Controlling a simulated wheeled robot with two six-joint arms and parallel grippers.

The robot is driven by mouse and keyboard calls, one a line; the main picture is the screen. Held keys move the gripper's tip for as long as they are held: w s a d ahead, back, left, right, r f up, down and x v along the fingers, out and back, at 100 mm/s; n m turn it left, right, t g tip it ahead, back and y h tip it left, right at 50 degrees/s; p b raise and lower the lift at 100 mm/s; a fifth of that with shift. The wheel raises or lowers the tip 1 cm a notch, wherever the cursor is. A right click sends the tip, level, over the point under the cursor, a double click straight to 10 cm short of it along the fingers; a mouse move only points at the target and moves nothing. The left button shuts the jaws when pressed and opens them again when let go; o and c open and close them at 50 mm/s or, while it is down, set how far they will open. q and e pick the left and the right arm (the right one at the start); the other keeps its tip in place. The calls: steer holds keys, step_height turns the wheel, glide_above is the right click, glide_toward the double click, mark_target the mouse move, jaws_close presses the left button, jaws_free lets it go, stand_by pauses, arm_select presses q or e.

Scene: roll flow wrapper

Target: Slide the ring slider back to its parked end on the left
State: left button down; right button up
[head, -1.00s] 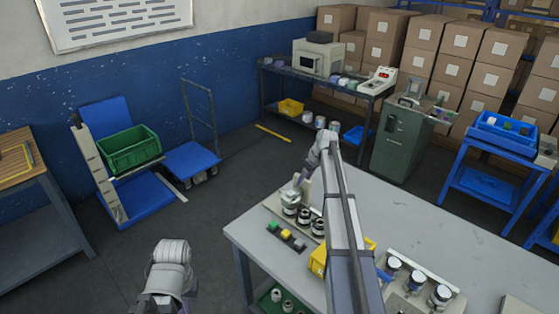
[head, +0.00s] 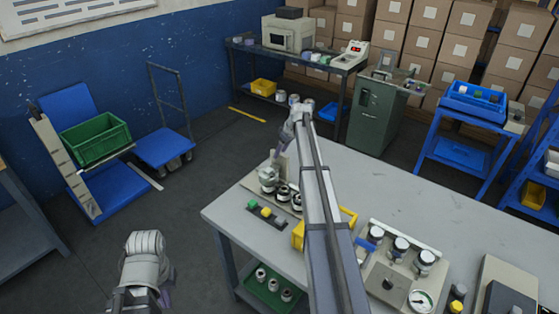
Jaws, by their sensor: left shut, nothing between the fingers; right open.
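I cannot make out the ring slider for certain in the head view. A fixture plate with several dark-ringed metal cylinders (head: 283,193) stands at the left end of the grey table (head: 400,190). My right gripper (head: 273,165) is over the back left of this plate, by the leftmost cylinder and a tan upright piece. It is open; its fingertips are small and partly hidden, so I cannot tell whether they touch anything. My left gripper (head: 160,298) is low at the bottom left, off the table, shut and empty.
Green, yellow and grey buttons (head: 266,212) line the plate's front. A yellow bin (head: 298,235) is partly behind my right arm. A panel with several round dark-topped knobs (head: 400,245) and a gauge (head: 421,300) stands to the right. The table's back middle is clear.

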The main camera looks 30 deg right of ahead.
steer(key=shift+b+x, duration=0.65)
steer(key=shift+x, duration=0.6)
steer(key=shift+r, duration=0.1)
jaws_close()
stand_by(0.4)
